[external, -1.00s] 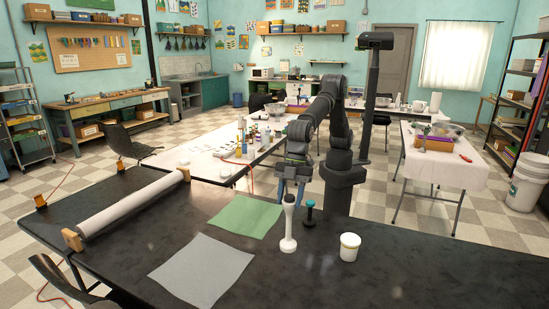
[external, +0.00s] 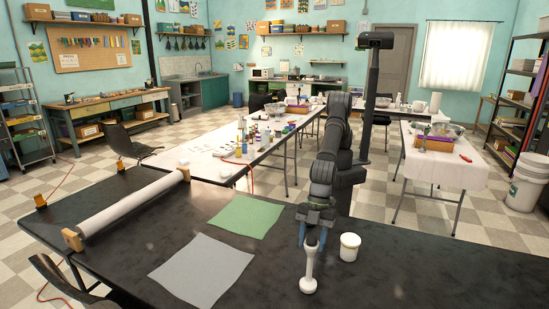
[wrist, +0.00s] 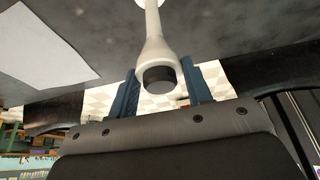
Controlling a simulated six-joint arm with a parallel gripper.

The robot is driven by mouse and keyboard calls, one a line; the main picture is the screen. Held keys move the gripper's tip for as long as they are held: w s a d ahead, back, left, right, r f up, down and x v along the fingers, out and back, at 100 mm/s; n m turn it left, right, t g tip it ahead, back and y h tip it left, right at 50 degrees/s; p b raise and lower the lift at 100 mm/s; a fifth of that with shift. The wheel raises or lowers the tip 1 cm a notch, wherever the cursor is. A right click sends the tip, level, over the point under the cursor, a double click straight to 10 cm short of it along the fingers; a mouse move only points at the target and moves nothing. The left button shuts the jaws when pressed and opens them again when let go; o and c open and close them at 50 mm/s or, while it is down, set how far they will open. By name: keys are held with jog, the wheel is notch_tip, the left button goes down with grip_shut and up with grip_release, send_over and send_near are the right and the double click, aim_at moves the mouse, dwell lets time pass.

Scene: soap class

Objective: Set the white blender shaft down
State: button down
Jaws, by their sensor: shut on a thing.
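The white blender shaft (external: 309,266) is at the front of the black table in the external view, its wide foot down and its upper end leaning slightly right. My gripper (external: 314,238), with blue fingers, is shut on its upper part. In the wrist view the shaft (wrist: 153,25) runs up from between the fingers of my gripper (wrist: 162,88), its dark-capped end nearest the camera. I cannot tell whether the foot touches the table.
A white jar (external: 349,247) stands close to the right of the shaft. A green sheet (external: 246,216) and a grey sheet (external: 202,270) lie to the left. A long white roll (external: 130,210) is farther left. The black table (external: 430,270) is clear at the right.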

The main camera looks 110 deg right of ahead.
jog(key=shift+f, duration=0.15)
jog(key=c, duration=0.7)
grip_release()
jog(key=shift+f, duration=0.1)
jog(key=v, duration=1.2)
jog(key=x, duration=1.2)
notch_tip(320, 180, up, 3)
jog(key=shift+f, duration=0.15)
jog(key=shift+r, duration=0.75)
